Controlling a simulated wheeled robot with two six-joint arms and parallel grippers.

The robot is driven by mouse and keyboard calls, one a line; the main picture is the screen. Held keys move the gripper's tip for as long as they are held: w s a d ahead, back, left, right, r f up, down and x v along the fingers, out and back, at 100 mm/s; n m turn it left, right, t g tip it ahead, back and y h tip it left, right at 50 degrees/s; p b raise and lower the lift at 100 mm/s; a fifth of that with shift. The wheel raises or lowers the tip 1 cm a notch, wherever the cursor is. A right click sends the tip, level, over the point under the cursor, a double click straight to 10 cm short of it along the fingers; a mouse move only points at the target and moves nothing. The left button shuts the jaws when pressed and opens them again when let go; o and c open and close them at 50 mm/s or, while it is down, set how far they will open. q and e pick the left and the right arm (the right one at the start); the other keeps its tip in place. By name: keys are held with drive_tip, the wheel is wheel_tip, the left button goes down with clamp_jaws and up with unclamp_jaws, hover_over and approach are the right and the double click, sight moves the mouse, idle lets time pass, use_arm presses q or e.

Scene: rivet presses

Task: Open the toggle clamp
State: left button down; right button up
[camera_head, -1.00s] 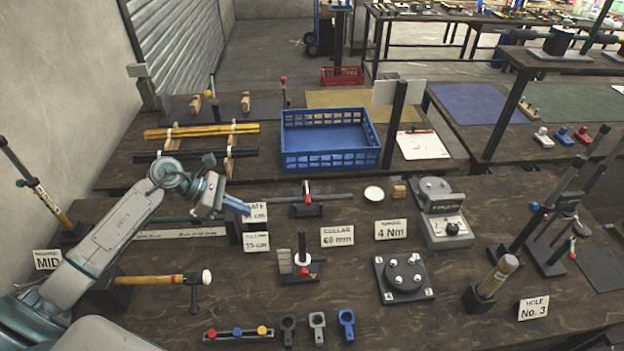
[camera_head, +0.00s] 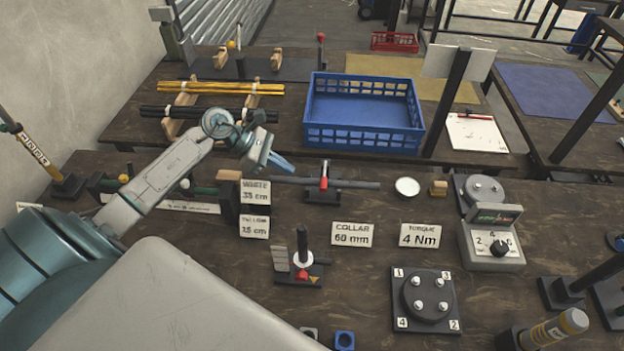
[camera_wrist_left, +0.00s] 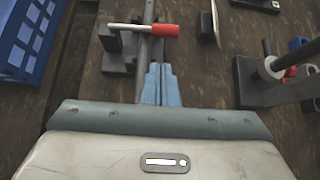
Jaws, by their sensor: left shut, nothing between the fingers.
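The toggle clamp (camera_head: 323,190) stands at the middle of the bench on a dark base, with a red handle pointing up and a grey bar running through it. In the left wrist view its red handle (camera_wrist_left: 152,30) lies across the bar, just beyond the fingertips. My left gripper (camera_head: 284,165) is shut and empty, its blue fingers left of the handle. In the left wrist view the closed fingers (camera_wrist_left: 160,72) seem apart from the handle; the height gap cannot be told. My right gripper is not in view.
A fixture (camera_head: 303,260) with a post and red part stands in front of the clamp. A blue crate (camera_head: 362,137) is behind it. Label cards, including the collar card (camera_head: 352,234), a round plate (camera_head: 424,298) and a torque box (camera_head: 492,245) are around.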

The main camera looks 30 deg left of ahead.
sight(324, 175)
use_arm(q)
drive_tip(key=p+x, duration=0.4)
drive_tip(key=x, duration=0.5)
drive_tip(key=shift+w+d+f, duration=0.15)
drive_tip(key=shift+d+f, duration=0.15)
drive_tip(key=shift+r, duration=0.15)
